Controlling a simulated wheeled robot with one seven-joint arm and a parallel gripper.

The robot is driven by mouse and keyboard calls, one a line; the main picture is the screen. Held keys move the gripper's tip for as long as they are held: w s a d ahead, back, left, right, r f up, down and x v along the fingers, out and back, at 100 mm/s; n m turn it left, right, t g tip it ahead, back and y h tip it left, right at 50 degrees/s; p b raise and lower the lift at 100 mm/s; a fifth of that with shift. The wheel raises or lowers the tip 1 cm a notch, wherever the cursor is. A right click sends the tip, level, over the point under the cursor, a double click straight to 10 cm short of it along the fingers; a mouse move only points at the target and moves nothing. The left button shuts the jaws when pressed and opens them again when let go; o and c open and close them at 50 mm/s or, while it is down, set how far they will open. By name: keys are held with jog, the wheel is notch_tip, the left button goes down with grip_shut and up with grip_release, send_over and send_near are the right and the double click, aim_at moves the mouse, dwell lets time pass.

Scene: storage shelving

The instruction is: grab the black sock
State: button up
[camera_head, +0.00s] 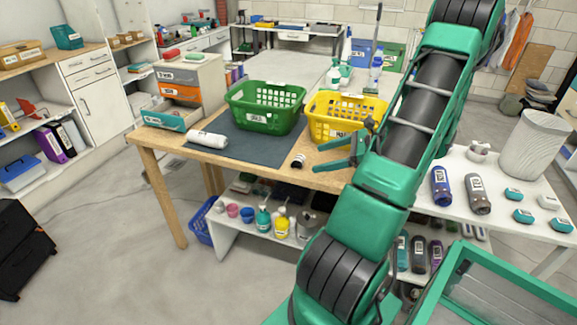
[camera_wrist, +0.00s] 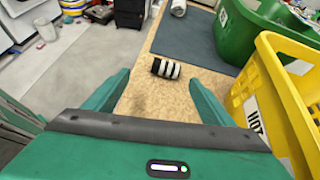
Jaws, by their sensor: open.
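The black sock (camera_head: 298,160) is a small roll, black with white bands, lying on the bare wood near the table's front edge. In the wrist view, the sock (camera_wrist: 166,68) lies on its side just beyond the fingertips, roughly midway between them. My gripper (camera_head: 320,157) is to the right of the sock in the head view, its fingers pointing towards it. In the wrist view my gripper (camera_wrist: 158,76) is open and empty, with a finger on each side. No finger appears to touch the sock.
A yellow basket (camera_head: 345,103) stands close to my gripper, and a green basket (camera_head: 265,108) stands farther left on the dark mat (camera_head: 228,136). A white roll (camera_head: 207,140) lies on the mat. Bare wood surrounds the sock. Bottles stand on the white table at right.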

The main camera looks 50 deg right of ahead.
aim_at(301, 159)
jog(key=shift+s+d+r+m+t, duration=0.1)
jog(key=shift+s+d+m+t, duration=0.2)
jog(key=shift+d+m+t, duration=0.4)
jog(key=shift+w, duration=0.2)
jog(key=x, duration=1)
jog(key=shift+w+a+f, duration=0.1)
jog(key=shift+a+f, duration=0.05)
jog(key=shift+f, duration=0.1)
jog(key=c, duration=1.1)
